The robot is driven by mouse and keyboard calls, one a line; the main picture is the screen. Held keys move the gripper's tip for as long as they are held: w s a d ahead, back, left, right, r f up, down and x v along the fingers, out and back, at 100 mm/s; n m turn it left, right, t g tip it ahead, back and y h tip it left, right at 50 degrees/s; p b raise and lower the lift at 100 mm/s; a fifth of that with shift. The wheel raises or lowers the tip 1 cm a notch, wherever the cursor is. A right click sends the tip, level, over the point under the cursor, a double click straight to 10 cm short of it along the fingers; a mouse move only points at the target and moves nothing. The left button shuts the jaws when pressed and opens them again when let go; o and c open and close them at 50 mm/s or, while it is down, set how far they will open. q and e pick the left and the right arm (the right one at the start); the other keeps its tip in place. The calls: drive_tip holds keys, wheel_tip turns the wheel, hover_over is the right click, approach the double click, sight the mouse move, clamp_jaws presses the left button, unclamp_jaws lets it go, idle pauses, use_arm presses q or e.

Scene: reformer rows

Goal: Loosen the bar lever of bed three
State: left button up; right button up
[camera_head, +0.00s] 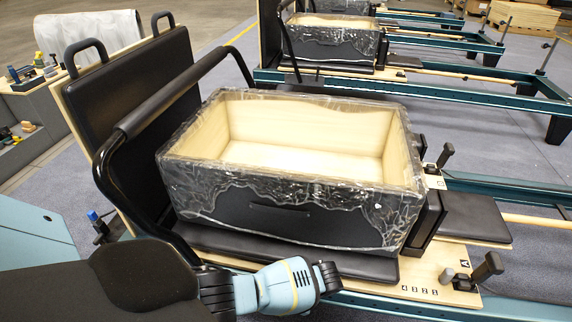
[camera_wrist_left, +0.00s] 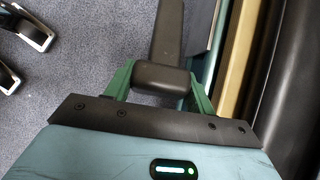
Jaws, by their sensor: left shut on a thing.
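A black lever (camera_wrist_left: 168,35) with a blocky end stands between the green fingers of my left gripper (camera_wrist_left: 162,82) in the left wrist view. The fingers are shut on its thick end, one on each side. In the head view my left arm comes in from the lower left, and its light-blue wrist is beside the near long side of the closest bed; the fingers and the held lever cannot be made out there. The black foot bar (camera_head: 172,98) of this bed rises at its left end. My right gripper is not in view.
A plastic-wrapped, open box (camera_head: 290,205) stands on the closest bed's black carriage. Black knobs (camera_head: 487,266) stick up from the light wooden plate at the right. More beds stand behind on grey carpet (camera_head: 470,125). A grey bench with small items is at far left.

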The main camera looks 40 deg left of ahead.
use_arm(q)
drive_tip(key=o, duration=1.4)
drive_tip(key=shift+d, duration=0.15)
drive_tip(key=p+v, duration=0.2)
drive_tip(key=v, duration=0.5)
drive_tip(key=shift+d+r+p, duration=0.2)
drive_tip(key=shift+r+p, duration=0.15)
drive_tip(key=shift+p, duration=0.05)
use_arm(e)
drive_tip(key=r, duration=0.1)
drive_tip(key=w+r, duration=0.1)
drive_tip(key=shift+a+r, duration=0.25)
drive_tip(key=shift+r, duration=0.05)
use_arm(q)
drive_tip(key=shift+w, duration=0.1)
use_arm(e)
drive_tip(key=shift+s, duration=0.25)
